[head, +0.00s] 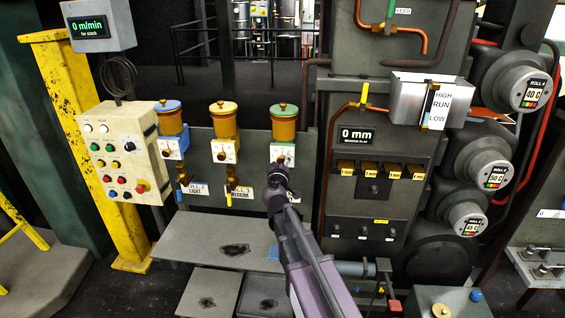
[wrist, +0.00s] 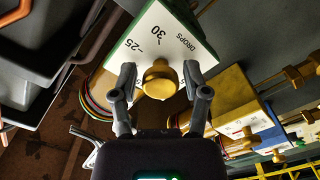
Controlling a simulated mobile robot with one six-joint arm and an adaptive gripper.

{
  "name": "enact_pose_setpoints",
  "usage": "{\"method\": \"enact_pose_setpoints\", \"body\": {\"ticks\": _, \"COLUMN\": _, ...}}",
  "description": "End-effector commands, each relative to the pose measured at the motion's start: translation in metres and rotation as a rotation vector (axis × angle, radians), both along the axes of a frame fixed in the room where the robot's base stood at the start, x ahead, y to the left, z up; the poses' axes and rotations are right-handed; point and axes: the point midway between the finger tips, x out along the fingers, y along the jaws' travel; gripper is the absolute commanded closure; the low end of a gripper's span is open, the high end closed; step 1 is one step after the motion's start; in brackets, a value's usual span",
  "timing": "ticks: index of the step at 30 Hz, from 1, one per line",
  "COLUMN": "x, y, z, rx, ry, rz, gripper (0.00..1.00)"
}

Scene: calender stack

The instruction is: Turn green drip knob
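The green drip unit is the rightmost of three oilers in the head view, with a green-lidded amber pot (head: 284,122) above a white dial block (head: 282,152). In the wrist view its white dial plate (wrist: 160,35) has a green edge and reads "25", "30" and "DROPS". A brass knob (wrist: 159,80) sticks out from the plate. My gripper (wrist: 158,76) is open, with one finger on each side of the knob and visible gaps between. In the head view my gripper (head: 277,174) is just below the dial block, and its fingertips are hard to make out.
Blue (head: 171,118) and yellow (head: 224,120) oilers stand to the left. A button panel (head: 121,153) is farther left. To the right are a grey "0 mm" cabinet (head: 373,150) and several rolls. A grey plate (head: 215,238) lies below.

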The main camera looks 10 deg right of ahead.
Motion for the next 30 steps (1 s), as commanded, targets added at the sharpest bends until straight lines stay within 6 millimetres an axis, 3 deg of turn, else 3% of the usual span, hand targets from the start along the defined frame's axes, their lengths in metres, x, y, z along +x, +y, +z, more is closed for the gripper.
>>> {"method": "enact_pose_setpoints", "body": {"ticks": 17, "x": -0.005, "y": 0.002, "z": 0.000, "rx": -0.002, "ry": 0.000, "rz": 0.002, "gripper": 0.21}}
{"method": "enact_pose_setpoints", "body": {"ticks": 23, "x": -0.024, "y": 0.008, "z": 0.000, "rx": -0.002, "ry": 0.001, "rz": 0.003, "gripper": 0.21}}
{"method": "enact_pose_setpoints", "body": {"ticks": 30, "x": -0.060, "y": 0.019, "z": 0.000, "rx": -0.002, "ry": 0.000, "rz": 0.002, "gripper": 0.21}}
